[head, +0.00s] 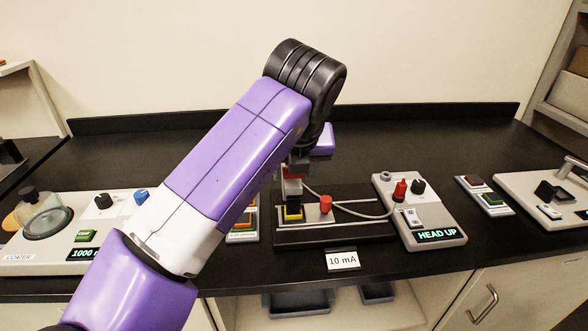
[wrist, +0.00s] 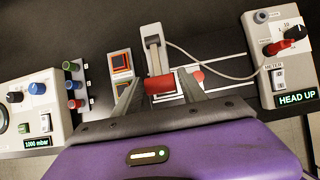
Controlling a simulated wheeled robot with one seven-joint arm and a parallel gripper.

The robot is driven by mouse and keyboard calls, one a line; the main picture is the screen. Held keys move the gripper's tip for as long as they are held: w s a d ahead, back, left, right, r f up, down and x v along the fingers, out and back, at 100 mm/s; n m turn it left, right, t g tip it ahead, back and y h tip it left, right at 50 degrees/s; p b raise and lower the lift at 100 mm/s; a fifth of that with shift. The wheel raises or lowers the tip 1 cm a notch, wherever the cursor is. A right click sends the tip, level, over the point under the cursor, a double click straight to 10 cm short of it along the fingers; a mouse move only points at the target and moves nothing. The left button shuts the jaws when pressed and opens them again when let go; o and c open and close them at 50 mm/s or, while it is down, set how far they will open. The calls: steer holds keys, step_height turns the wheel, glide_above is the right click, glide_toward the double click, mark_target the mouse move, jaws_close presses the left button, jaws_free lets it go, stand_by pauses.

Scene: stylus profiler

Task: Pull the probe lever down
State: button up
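The probe lever shows in the wrist view as a red cross handle (wrist: 160,85) at the near end of a pale arm (wrist: 153,50). My gripper (wrist: 161,81) is open, with one finger on each side of the red handle. I see no clear contact between fingers and handle. In the head view my gripper (head: 299,165) is over the black probe stand (head: 350,232), largely hidden by my wrist. A bit of the red handle (head: 292,171) shows there. The control box (head: 447,214) on the right reads "HEAD UP" on its display (head: 437,235).
A red knob (head: 326,203) stands on the stand just right of the lever. A grey cable (head: 350,212) runs to the control box, which has a red switch (head: 400,190). The coater (head: 62,240) is at left.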

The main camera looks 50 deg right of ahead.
steer(key=shift+o, duration=0.6)
steer(key=v, duration=0.7)
steer(key=shift+s+r, duration=0.15)
steer(key=shift+r, duration=0.2)
steer(key=shift+a, duration=0.1)
